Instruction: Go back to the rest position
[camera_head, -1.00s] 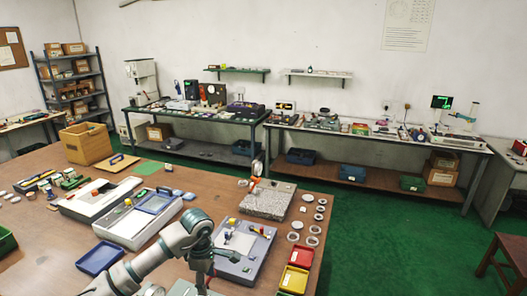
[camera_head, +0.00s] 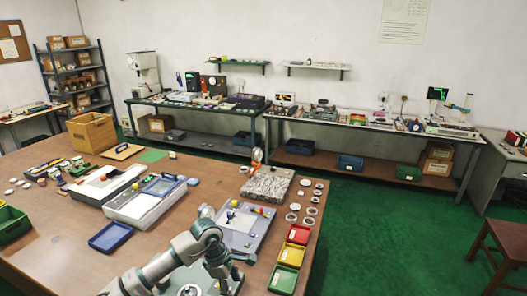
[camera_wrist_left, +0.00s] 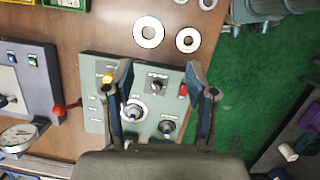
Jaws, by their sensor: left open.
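My left gripper (camera_head: 232,288) is at the bottom of the head view, over the front part of the wooden table (camera_head: 55,262). In the left wrist view my left gripper (camera_wrist_left: 162,80) has its two fingers wide apart, with nothing between the tips. Below the fingers lies a grey-green control panel (camera_wrist_left: 96,126) with knobs, a yellow button and a red button. I cannot tell the exact height of the fingers above it. The panel is partly hidden by the arm in the head view. My right gripper does not show.
Metal rings (camera_wrist_left: 148,32) lie beyond the panel, several of them along the table's right edge. Red (camera_head: 299,234), yellow (camera_head: 291,255) and green (camera_head: 284,278) bins line that edge. A blue tray (camera_head: 110,237) lies left of my arm. A stone block (camera_head: 268,184) stands farther back.

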